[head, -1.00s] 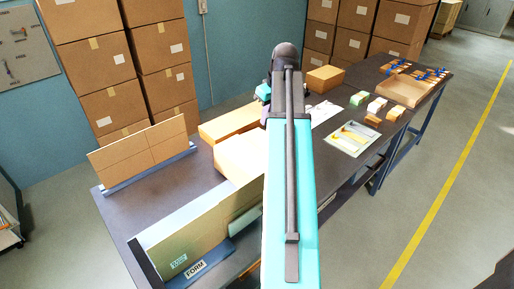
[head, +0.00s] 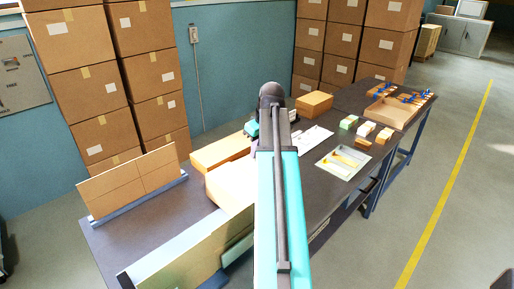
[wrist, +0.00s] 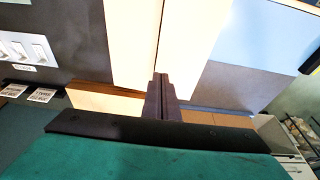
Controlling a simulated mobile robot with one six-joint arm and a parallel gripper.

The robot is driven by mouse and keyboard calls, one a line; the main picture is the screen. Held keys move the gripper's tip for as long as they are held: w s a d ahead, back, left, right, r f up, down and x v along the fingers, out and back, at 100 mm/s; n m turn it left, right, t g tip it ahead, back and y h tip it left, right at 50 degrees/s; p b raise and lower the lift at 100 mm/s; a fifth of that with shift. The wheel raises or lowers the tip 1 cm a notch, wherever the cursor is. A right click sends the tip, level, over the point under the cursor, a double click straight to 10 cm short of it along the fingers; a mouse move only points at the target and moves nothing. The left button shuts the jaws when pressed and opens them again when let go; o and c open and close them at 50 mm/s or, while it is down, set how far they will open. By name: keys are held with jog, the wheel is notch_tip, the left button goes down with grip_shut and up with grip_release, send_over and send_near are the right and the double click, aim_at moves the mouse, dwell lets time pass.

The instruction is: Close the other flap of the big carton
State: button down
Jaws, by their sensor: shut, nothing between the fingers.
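The big carton (head: 232,183) is a tan box on the dark workbench, left of my arm in the head view. My arm hides its right part. In the wrist view, pale tan panels (wrist: 130,40) with a dark seam between them lie beyond my fingers; they look like the carton's top flaps. I cannot tell how far each flap is folded. My gripper (wrist: 160,88) is shut and empty, its fingertips at the near end of the seam in the picture. Whether it touches the cardboard is unclear. In the head view my arm hides the fingers.
The workbench (head: 115,235) holds an upright cardboard panel (head: 130,182) at left, a sheet-like board (head: 185,260) in front, a smaller box (head: 314,104) behind, and small blocks (head: 366,129) at right. Stacked cartons (head: 90,75) stand against the wall. Floor at right is open.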

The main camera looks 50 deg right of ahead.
jog(key=p, duration=0.2)
send_over(251, 178)
jog(key=shift+s+f, duration=0.15)
jog(key=shift+f, duration=1.6)
jog(key=shift+s+f, duration=0.15)
jog(key=shift+f, duration=1.55)
jog(key=shift+a+f+p, duration=0.1)
jog(key=shift+f+p, duration=0.5)
jog(key=shift+f, duration=1.4)
jog(key=shift+f+b, duration=0.6)
jog(key=shift+f, duration=0.3)
jog(key=shift+s+f, duration=0.2)
jog(key=shift+f, duration=0.15)
jog(key=shift+r, duration=0.45)
jog(key=shift+w+r+p, duration=0.15)
jog(key=shift+r+p, duration=0.15)
jog(key=shift+p, duration=0.05)
